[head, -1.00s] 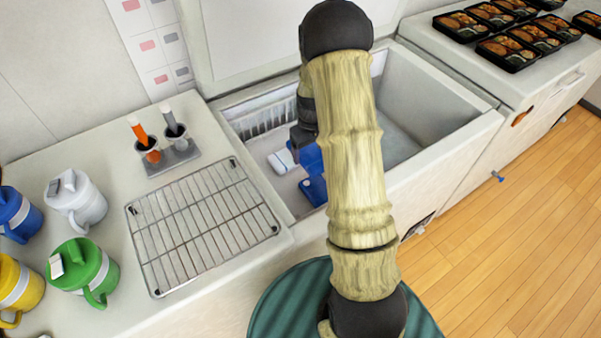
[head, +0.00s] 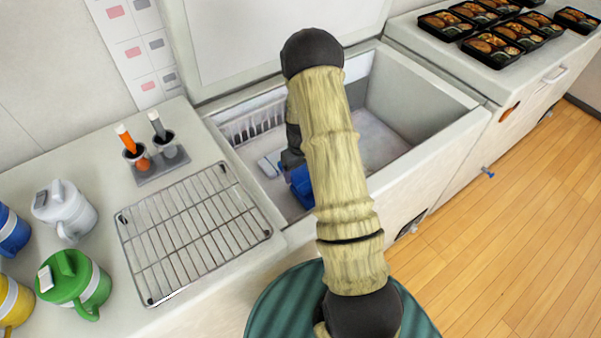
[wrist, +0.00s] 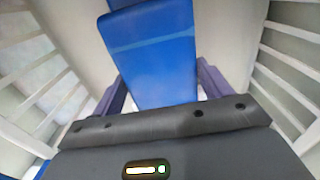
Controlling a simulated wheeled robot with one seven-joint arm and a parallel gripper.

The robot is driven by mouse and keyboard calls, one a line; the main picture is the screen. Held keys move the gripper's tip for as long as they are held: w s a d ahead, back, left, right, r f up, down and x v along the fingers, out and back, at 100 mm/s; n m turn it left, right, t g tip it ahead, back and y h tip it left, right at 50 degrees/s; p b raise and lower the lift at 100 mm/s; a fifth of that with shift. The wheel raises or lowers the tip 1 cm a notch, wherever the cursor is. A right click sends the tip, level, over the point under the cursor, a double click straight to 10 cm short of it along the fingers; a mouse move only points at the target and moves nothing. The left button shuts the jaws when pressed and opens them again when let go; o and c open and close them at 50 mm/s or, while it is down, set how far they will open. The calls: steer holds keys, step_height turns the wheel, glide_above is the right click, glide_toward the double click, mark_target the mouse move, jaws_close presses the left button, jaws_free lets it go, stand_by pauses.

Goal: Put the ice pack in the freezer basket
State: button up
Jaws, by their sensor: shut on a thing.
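The blue ice pack (wrist: 153,60), with a paler stripe across it, is between the two fingers of my gripper (wrist: 165,88) in the wrist view. My gripper is shut on it. In the head view a blue part, apparently the ice pack (head: 301,188), shows inside the open freezer, left of my arm; my arm hides the rest and most of the gripper. The white slatted freezer basket (head: 252,125) is at the freezer's left end. Its slatted walls (wrist: 42,75) rise on both sides of the pack in the wrist view. I cannot tell whether the pack touches the basket floor.
The chest freezer (head: 440,125) has its lid up; its right part looks empty. A small pale object (head: 270,164) lies inside at left. A wire rack (head: 195,235), jugs (head: 75,280) and a holder (head: 160,165) stand on the left counter. Bento trays (head: 490,46) are at right.

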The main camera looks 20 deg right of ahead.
mark_target(300, 171)
steer(key=shift+f, duration=0.75)
steer(key=shift+f, duration=0.2)
steer(key=o, duration=1.3)
steer(key=shift+r, duration=0.1)
step_height(300, 171, up, 12)
steer(key=shift+r, duration=0.1)
